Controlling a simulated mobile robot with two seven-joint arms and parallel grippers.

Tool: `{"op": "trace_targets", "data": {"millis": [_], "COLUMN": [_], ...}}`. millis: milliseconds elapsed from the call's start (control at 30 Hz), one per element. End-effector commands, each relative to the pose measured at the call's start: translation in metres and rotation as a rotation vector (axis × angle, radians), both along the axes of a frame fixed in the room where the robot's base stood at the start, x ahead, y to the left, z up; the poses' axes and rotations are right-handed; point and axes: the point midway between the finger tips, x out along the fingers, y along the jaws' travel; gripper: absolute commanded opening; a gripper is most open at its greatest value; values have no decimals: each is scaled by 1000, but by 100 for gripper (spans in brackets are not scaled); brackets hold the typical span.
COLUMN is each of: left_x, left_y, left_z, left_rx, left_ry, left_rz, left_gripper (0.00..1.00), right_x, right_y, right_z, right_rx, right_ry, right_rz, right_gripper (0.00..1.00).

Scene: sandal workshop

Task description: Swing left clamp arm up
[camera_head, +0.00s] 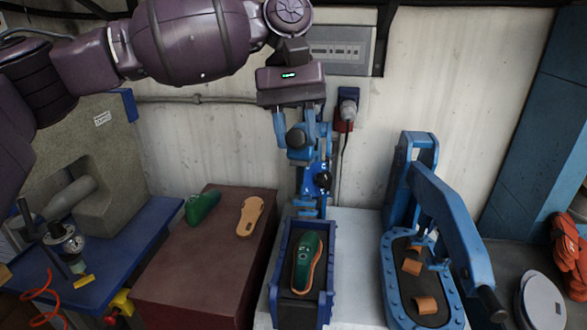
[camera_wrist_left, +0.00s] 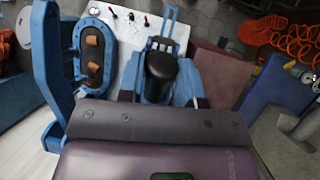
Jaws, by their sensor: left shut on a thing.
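The left clamp is a blue press with a tray (camera_head: 331,282) at its foot. Its blue clamp arm (camera_head: 308,175) stands up near vertical behind the tray, with a black knob (camera_head: 296,138) at its top. My left gripper (camera_head: 300,133) comes down from above and is shut on the clamp arm at the knob. In the left wrist view the black knob (camera_wrist_left: 160,76) sits between the fingers. A green shoe last (camera_head: 308,250) on a tan sole lies in the open tray. My right gripper is not in view.
A second blue press (camera_head: 440,205) at the right has its arm lowered over a bed with several tan strips. A maroon block (camera_head: 190,262) at the left carries a green last (camera_head: 202,207) and a tan sole (camera_head: 250,215). The wall is close behind.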

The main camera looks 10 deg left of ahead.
Motion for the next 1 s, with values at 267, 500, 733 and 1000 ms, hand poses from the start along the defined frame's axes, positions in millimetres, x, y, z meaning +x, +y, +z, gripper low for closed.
{"op": "trace_targets", "data": {"millis": [267, 500, 733, 1000], "left_x": [25, 44, 57, 64], "left_y": [-1, 0, 0, 0], "left_z": [39, 64, 79, 87], "left_rx": [0, 1, 0, 1], "left_ry": [75, 129, 166, 186], "left_rz": [3, 3, 5, 3], "left_gripper": [0, 0, 0, 0], "right_x": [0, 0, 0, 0], "right_y": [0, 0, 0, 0], "right_z": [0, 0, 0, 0], "right_rx": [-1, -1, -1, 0], "right_ry": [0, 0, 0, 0], "right_rz": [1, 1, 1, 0], "right_gripper": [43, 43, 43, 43]}}
